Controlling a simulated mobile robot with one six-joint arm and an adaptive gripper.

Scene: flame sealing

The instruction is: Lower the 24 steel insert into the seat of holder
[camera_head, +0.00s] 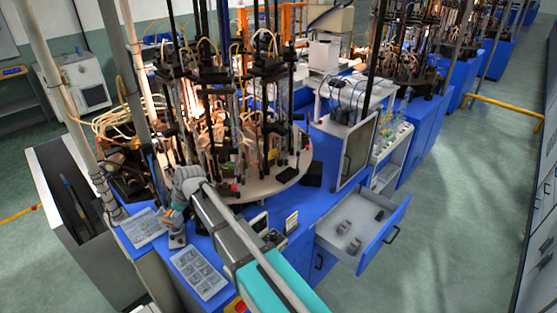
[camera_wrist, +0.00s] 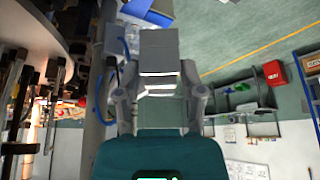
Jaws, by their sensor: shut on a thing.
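My gripper (camera_wrist: 158,88) is shut on a grey steel block, the insert (camera_wrist: 159,50), with a finger on each side of it in the wrist view. In the head view my gripper (camera_head: 174,220) is small and points down over the blue bench, between two insert trays. A small grey block shows right below it (camera_head: 177,240); I cannot tell whether this is the held insert or part of the holder. The holder's seat cannot be made out in either view. Any number on the insert is not readable.
One tray of grey pieces (camera_head: 142,228) lies left of my gripper, another (camera_head: 198,271) in front of it. The round machine table (camera_head: 270,187) with burners and posts stands behind. An open drawer (camera_head: 345,262) with several grey pieces juts out at right.

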